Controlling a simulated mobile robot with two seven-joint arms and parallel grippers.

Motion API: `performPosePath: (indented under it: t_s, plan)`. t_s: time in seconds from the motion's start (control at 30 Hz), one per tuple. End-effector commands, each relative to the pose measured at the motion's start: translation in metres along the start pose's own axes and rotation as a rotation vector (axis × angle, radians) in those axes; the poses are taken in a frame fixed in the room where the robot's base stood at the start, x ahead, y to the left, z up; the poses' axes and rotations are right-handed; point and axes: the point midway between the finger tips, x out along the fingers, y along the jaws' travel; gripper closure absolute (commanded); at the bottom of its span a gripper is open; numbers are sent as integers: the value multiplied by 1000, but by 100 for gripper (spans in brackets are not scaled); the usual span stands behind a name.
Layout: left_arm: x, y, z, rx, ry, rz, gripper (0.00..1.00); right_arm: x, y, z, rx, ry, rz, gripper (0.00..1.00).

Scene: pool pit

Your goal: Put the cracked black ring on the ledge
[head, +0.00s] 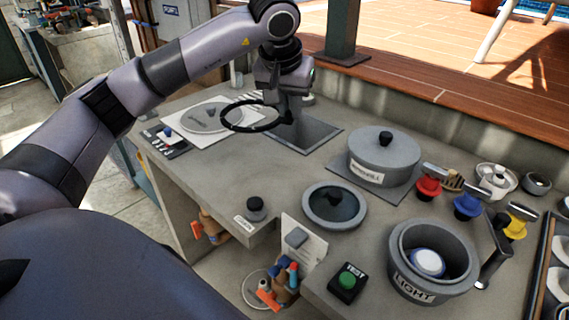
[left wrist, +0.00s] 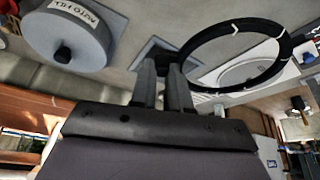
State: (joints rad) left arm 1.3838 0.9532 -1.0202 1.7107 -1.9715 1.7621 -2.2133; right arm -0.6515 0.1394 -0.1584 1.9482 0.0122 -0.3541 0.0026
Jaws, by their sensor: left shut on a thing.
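The black ring (head: 250,131) is held by my left gripper (head: 287,116) above the back left of the grey counter. In the left wrist view, the fingers (left wrist: 165,65) are shut on one side of the ring (left wrist: 286,48); pale crack-like marks show on its rim. The ring hangs out to the left of the gripper in the head view, over a white sheet with a grey disc. A wooden ledge (head: 450,108) runs behind the counter, above a low concrete wall; it is bare near the post. My right gripper is out of view.
A lidded grey pot (head: 384,160) stands right of a square recess (head: 300,134). Coloured knobs crowd the right. A green post (head: 342,30) stands on the deck.

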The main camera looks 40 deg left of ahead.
Motion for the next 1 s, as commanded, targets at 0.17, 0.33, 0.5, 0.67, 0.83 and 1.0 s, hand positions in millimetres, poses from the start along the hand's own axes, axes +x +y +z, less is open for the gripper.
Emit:
performPosePath:
  t_s: [0.17, 0.33, 0.5, 0.67, 0.83, 1.0]
  plan:
    - [47, 0, 20, 1, -4, -2, 100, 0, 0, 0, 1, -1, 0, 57]
    - [80, 0, 34, 1, -1, 0, 100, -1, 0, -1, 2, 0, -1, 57]
    - [94, 1, 39, 0, 1, 1, 100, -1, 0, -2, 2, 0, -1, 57]
    - [107, 1, 45, 1, -1, 0, 100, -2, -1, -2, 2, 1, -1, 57]
    - [131, 1, 55, 0, -2, 0, 100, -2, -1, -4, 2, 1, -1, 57]
    - [135, 1, 55, 0, 2, 1, 100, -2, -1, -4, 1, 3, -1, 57]
